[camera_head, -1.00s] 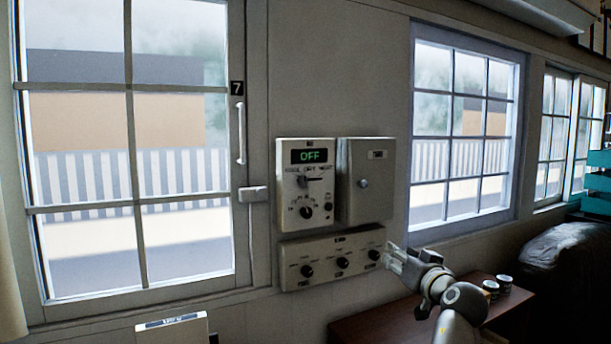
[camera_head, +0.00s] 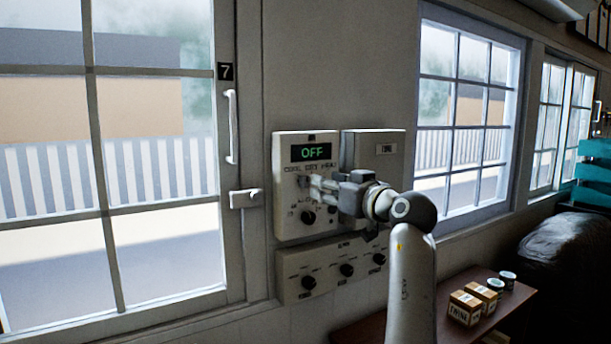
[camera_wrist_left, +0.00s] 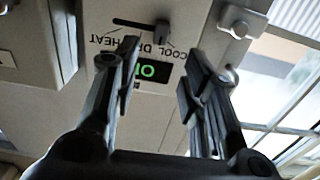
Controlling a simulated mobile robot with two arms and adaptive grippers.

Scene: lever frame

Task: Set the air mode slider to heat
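The pale control panel (camera_head: 288,214) hangs on the wall, its green display (camera_head: 311,152) reading OFF above the labels COOL, DRY and HEAT. In the left wrist view, the panel appears upside down; the slider knob (camera_wrist_left: 162,34) sits at the COOL end of its dark slot (camera_wrist_left: 132,23). In the head view, my left gripper (camera_head: 320,186) is in front of the panel, fingers pointing left, and partly hides the slot. The left wrist view shows its fingers (camera_wrist_left: 160,75) open and empty, with the knob beyond the gap. Contact cannot be told. My right gripper is out of view.
A grey box (camera_head: 390,150) adjoins the panel on the right, and a lower panel with several knobs (camera_head: 290,290) is below. A round dial (camera_head: 308,218) lies under the slider. A window latch (camera_head: 245,198) is left. Boxes (camera_head: 465,308) and tins stand on a brown shelf.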

